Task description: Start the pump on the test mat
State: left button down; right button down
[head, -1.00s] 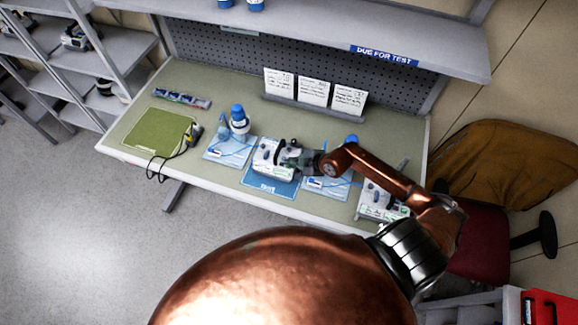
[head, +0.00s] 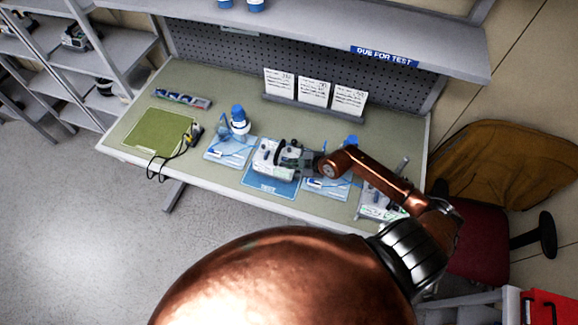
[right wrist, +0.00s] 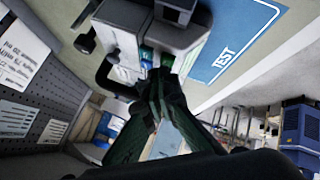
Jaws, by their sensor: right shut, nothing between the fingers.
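The pump (head: 268,158), a pale grey box with a dark handle, stands on the blue test mat (head: 270,187) in the middle of the bench. In the right wrist view the pump (right wrist: 125,22) is close ahead, with green and blue keys (right wrist: 150,57) on its face. The mat, lettered TEST, shows there too (right wrist: 235,45). My right gripper (head: 290,160) is at the pump's right side. In the right wrist view its fingertips (right wrist: 157,82) are together, empty, and right at the keys; whether they touch is unclear. My left gripper is out of view.
Another pump (head: 378,200) is at the bench's right end. A green mat (head: 160,128) with a cable lies at left. Three cards (head: 313,90) stand behind.

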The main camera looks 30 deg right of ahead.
dwell(0.3)
jog(key=shift+f, duration=0.5)
dwell(0.6)
jog(key=shift+r+p, duration=0.9)
jog(key=shift+p, duration=0.35)
notch_tip(320, 180, up, 5)
jog(key=p, duration=0.5)
jog(key=shift+p, duration=0.3)
